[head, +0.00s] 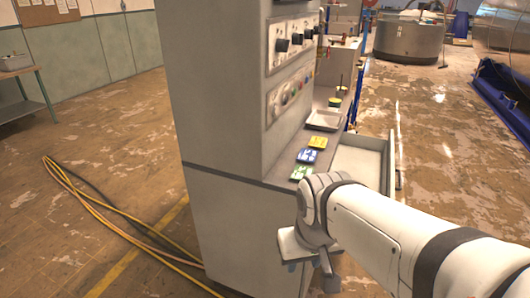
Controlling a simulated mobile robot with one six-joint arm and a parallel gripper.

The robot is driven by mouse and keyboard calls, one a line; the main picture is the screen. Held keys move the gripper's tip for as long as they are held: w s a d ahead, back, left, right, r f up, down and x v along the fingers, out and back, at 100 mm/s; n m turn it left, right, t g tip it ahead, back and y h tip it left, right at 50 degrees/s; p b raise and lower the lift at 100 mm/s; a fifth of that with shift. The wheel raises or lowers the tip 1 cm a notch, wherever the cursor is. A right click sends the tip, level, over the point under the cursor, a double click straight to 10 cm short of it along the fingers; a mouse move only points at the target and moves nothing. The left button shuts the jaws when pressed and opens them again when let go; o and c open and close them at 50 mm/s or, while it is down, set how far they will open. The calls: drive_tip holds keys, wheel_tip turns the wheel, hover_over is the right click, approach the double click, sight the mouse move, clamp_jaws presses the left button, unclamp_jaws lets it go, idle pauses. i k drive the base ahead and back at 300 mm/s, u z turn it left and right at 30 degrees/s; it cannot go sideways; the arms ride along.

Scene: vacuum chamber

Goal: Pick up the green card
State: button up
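The green card (301,172) lies flat on the narrow ledge of the grey cabinet, at its near end. A blue card (307,156) and a yellow card (318,142) lie behind it in a row on the same ledge. My white arm comes in from the lower right. My gripper (308,275) hangs at the arm's end, below and in front of the green card and apart from it. Its fingers are small and partly hidden by the wrist, so I cannot tell whether they are open or shut.
The grey cabinet (222,130) with knobs and buttons rises left of the cards. A shallow tray (324,120) sits farther back on the ledge. An open drawer (362,162) juts out to the right. Yellow cables (120,215) run over the floor at left.

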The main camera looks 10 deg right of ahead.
sight(299, 171)
drive_tip(key=z, duration=0.05)
drive_tip(key=i, duration=1)
drive_tip(key=u, duration=0.05)
